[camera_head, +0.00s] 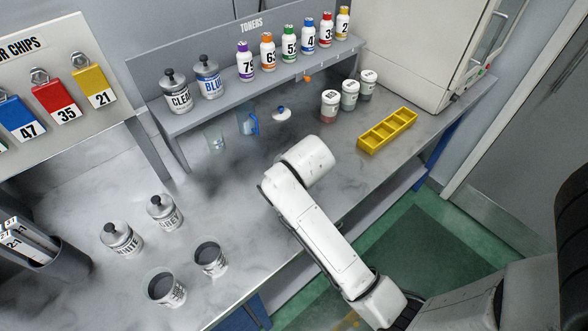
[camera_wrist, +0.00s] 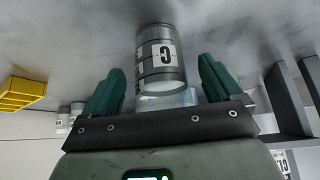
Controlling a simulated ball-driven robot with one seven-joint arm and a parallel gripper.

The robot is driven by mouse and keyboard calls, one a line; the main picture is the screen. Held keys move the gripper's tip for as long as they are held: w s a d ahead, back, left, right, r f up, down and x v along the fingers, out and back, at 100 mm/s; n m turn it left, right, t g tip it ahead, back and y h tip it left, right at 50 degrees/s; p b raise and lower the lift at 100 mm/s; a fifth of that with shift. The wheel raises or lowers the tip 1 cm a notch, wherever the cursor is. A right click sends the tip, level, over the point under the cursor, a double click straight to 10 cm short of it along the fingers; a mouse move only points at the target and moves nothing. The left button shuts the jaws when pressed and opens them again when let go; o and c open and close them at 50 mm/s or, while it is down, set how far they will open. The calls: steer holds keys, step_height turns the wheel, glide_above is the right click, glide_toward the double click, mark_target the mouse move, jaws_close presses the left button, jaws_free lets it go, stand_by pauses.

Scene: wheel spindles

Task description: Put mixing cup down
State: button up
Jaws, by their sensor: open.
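A grey, translucent cylindrical cup with a white label bearing a dark letter (camera_wrist: 162,62), which I take for the mixing cup, stands between the two green fingers in the wrist view. My gripper (camera_wrist: 160,80) is open, with one finger on each side of the cup and gaps visible between fingers and cup. The wrist view shows the scene upside down, with the grey worktop at the top. A pale, bluish clear thing (camera_wrist: 168,100) shows beyond the cup's rim, partly hidden. In the head view my arm's white end hides the fingers and this cup.
A clear cup (camera_head: 215,140), a blue jug (camera_head: 248,122) and a white-and-blue lidded item (camera_head: 282,113) are by the toner shelf (camera_head: 185,118). Small jars (camera_head: 349,95) and a yellow tray (camera_head: 387,131) are to the right. Open pots (camera_head: 210,258) stand front left.

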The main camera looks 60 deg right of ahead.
steer(key=v, duration=1)
steer(key=s+a+f+n+g, duration=0.1)
steer(key=s+f, duration=0.1)
steer(key=f, duration=0.1)
steer(key=s+a+f+n+y, duration=0.1)
steer(key=s+a+f, duration=0.1)
steer(key=s+f, duration=0.1)
steer(key=s+a+f+n+g, duration=0.1)
steer(key=s+f, duration=0.1)
steer(key=f, duration=0.1)
steer(key=shift+s+a+f+n+g+y, duration=0.3)
steer(key=shift+a+n+y, duration=0.1)
steer(key=s+a+f+n+g+y, duration=0.1)
steer(key=s+a+f+n, duration=0.1)
steer(key=s+a+f, duration=0.2)
steer(key=s+f, duration=0.1)
steer(key=s, duration=0.2)
steer(key=shift+a+f+n+g+y, duration=0.25)
steer(key=shift+a+n+g+y, duration=0.05)
steer(key=shift+a+g+y, duration=0.1)
